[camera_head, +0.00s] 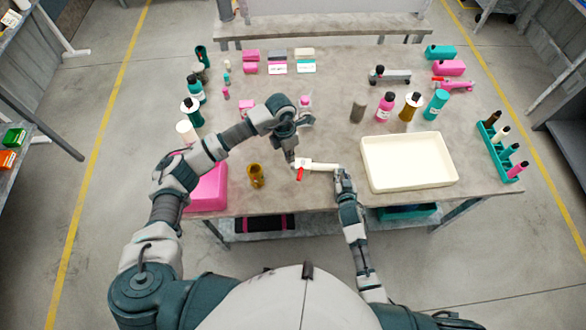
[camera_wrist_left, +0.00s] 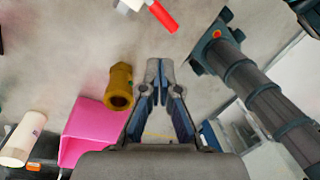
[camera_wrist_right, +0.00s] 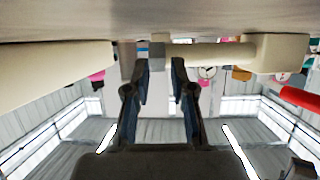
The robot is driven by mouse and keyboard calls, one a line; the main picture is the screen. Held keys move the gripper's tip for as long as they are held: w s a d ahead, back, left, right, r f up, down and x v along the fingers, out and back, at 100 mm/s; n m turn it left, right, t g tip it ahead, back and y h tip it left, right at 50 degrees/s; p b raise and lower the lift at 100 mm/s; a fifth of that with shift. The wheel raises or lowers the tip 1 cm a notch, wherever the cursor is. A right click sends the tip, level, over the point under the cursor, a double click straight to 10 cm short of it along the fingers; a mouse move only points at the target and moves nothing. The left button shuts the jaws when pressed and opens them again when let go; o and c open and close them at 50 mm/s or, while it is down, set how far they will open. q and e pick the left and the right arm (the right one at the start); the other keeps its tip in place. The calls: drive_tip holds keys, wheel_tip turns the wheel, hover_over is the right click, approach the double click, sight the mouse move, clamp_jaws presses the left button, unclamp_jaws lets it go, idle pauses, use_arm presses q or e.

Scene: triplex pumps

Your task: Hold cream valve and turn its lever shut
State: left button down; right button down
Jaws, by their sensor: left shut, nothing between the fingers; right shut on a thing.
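The cream valve (camera_head: 322,166) is held level near the table's front edge, left of the cream tray. Its red lever (camera_head: 299,175) points down toward me from the valve's left end. The right wrist view shows the valve's pipe (camera_wrist_right: 215,53), thicker body (camera_wrist_right: 275,54) and red lever (camera_wrist_right: 298,97). My right gripper (camera_head: 338,172) is shut on the pipe's right end; its fingertips (camera_wrist_right: 160,65) meet the pipe there. My left gripper (camera_head: 291,158) is shut and empty by the valve's left end. In the left wrist view its fingertips (camera_wrist_left: 159,62) are apart from the red lever (camera_wrist_left: 162,16).
A brass fitting (camera_head: 256,176) stands left of the valve, near a pink bin (camera_head: 207,188). The cream tray (camera_head: 410,186) lies just right of my right gripper. Bottles and small parts stand farther back. The middle of the table is mostly clear.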

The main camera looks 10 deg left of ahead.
sight(299, 174)
drive_tip(key=shift+s+f, duration=0.15)
drive_tip(key=shift+f, duration=0.05)
use_arm(q)
drive_tip(key=a+m+h, duration=0.2)
drive_tip(key=a+m, duration=0.4)
drive_tip(key=m, duration=0.3)
use_arm(e)
drive_tip(key=shift+a, duration=0.1)
use_arm(q)
drive_tip(key=shift+t, duration=0.4)
drive_tip(key=x, duration=0.9)
drive_tip(key=shift+w+d+f, duration=0.15)
drive_tip(key=shift+w+d, duration=0.05)
drive_tip(key=shift+d, duration=0.1)
drive_tip(key=shift+d+f, duration=0.25)
drive_tip(key=shift+d, duration=0.95)
drive_tip(key=shift+d+f, duration=0.1)
drive_tip(key=shift+d, duration=0.6)
drive_tip(key=shift+d, duration=0.1)
drive_tip(key=shift+s+d, duration=0.15)
drive_tip(key=shift+d, duration=0.3)
drive_tip(key=shift+s+d, duration=0.1)
drive_tip(key=shift+d, duration=0.4)
use_arm(e)
drive_tip(key=shift+a, duration=0.15)
